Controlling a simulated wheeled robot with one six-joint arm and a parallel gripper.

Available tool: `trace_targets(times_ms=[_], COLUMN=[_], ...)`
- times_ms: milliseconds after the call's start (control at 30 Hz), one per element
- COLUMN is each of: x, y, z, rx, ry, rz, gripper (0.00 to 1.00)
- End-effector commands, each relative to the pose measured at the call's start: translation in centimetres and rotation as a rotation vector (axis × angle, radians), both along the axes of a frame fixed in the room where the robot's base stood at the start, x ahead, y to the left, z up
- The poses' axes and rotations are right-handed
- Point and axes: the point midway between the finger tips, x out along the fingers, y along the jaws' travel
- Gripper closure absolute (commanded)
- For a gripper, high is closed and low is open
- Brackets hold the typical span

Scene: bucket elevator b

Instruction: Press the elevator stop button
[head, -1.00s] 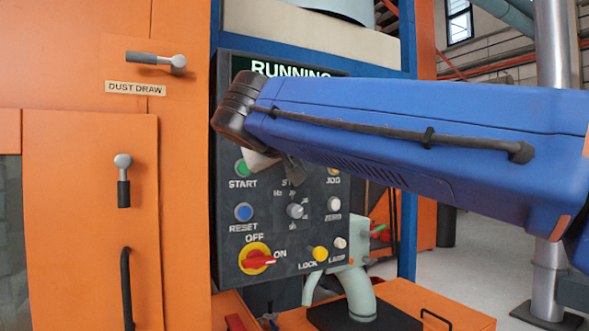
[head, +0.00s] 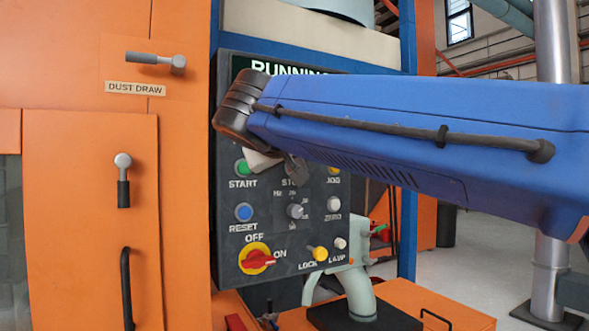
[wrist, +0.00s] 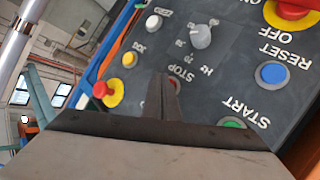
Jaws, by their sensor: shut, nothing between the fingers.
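The dark control panel (head: 226,140) stands upright beside the orange cabinet, its display partly hidden by my blue arm. In the wrist view the panel is seen rotated. In the head view the button is hidden behind my gripper, and the STOP label (head: 290,183) is partly covered. My gripper (head: 298,173) is shut and empty, its tips at the stop button. In the wrist view the shut fingers (wrist: 162,84) overlap it; I cannot tell whether they touch.
The green START button (head: 242,167) is left of my fingers, with the blue RESET button (head: 243,212) below it. A grey selector knob (head: 295,211) is just below the fingertips. A red-and-yellow OFF/ON switch (head: 257,259) and yellow LOCK knob (head: 320,254) are lower.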

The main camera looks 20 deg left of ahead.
Motion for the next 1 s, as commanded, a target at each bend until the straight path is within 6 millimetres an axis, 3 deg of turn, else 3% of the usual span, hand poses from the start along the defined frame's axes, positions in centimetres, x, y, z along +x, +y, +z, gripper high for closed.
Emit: trace_targets(times_ms=[500, 1000], x=[-0.5, -2.9], y=[-0.5, -3.4], z=[0.1, 0.1], rx=[0.001, 0.001], ry=[-0.001, 0.0], rz=[0.0, 0.0], gripper=[1.0, 1.0])
